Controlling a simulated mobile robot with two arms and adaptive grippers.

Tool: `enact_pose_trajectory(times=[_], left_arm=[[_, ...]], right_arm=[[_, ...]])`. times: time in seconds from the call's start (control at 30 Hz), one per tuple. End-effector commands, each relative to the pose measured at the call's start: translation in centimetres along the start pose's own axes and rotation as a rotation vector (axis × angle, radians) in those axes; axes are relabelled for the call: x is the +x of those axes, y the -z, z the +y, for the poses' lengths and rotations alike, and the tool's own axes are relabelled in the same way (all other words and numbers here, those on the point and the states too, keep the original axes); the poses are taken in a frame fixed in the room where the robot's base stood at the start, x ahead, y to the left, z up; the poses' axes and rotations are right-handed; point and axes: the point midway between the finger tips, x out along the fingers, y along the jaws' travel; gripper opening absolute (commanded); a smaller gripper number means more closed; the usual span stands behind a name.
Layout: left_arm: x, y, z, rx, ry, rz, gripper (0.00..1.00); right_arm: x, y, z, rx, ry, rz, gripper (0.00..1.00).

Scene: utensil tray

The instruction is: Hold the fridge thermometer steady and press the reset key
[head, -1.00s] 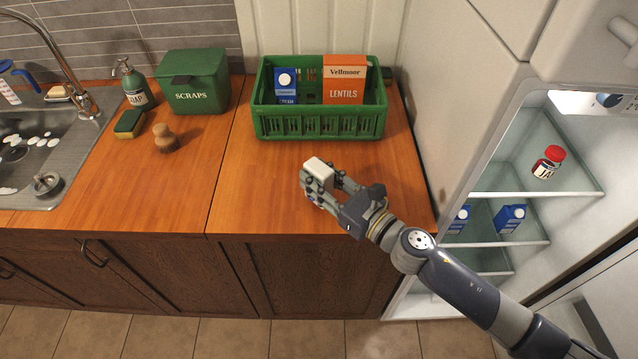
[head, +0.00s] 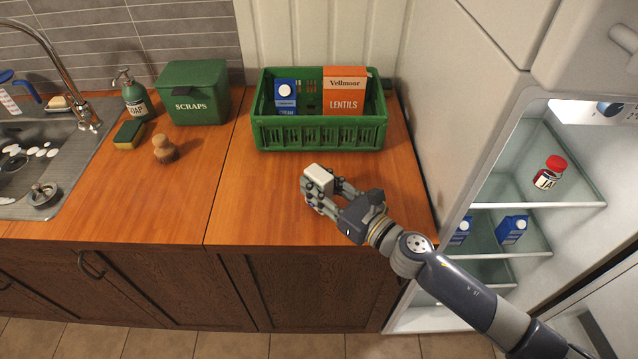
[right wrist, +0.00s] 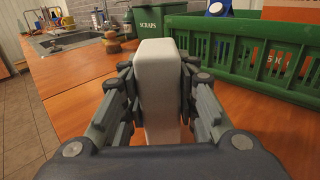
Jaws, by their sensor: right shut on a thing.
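The fridge thermometer (head: 318,174) is a small white block in the head view, and it also shows upright in the right wrist view (right wrist: 160,85). My right gripper (head: 322,188) is shut on it, with a finger on each side, over the wooden counter in front of the green crate. In the right wrist view my right gripper (right wrist: 160,105) clasps the block between both jaws. The visible faces are plain white; the reset key and any display are hidden from me. I cannot tell whether the block touches the counter. My left gripper is not in view.
A green crate (head: 320,137) with a lentils box (head: 344,88) and a blue carton (head: 286,95) stands behind. A scraps bin (head: 193,92), brush (head: 163,150) and soap bottle (head: 134,97) are left. The open fridge (head: 540,204) is right. The counter's left-middle is clear.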

Motion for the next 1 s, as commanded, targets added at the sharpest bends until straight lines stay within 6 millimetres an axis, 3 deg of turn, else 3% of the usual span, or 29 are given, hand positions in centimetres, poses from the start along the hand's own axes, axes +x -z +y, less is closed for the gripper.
enact_pose_trajectory(times=[1.0], left_arm=[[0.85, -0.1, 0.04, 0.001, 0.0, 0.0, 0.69]], right_arm=[[-0.03, 0.87, 0.0, 0.001, 0.0, 0.0, 0.03]])
